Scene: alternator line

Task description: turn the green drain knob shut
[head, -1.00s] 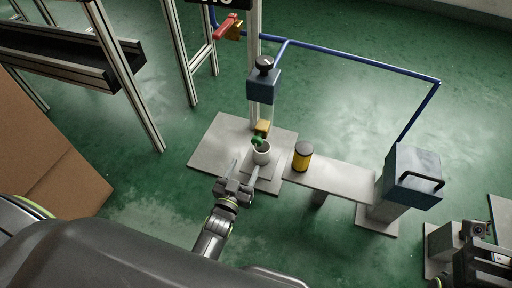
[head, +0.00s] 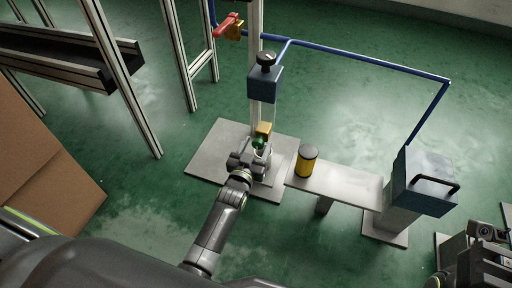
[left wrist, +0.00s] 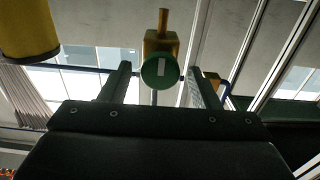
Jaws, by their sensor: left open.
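The green drain knob (head: 259,141) sits on a yellow valve body (head: 263,129) low on the post, partly hidden by my left gripper. In the left wrist view the round knob (left wrist: 160,70), with a white bar mark standing nearly upright, faces the camera. The yellow body (left wrist: 160,42) is behind it. My left gripper (head: 252,153) is close in front of the knob. Its two fingers show in the left wrist view (left wrist: 160,85), open, one on each side of the knob with gaps. A dark mechanism (head: 482,245) at lower right may be my right arm; its jaws are unclear.
A yellow and black canister (head: 307,161) stands on the grey shelf (head: 340,184) right of the knob. A blue box (head: 265,84) is above the valve. A red-handled valve (head: 229,26) and blue pipe (head: 370,63) are behind. A blue-grey unit (head: 422,182) stands right.

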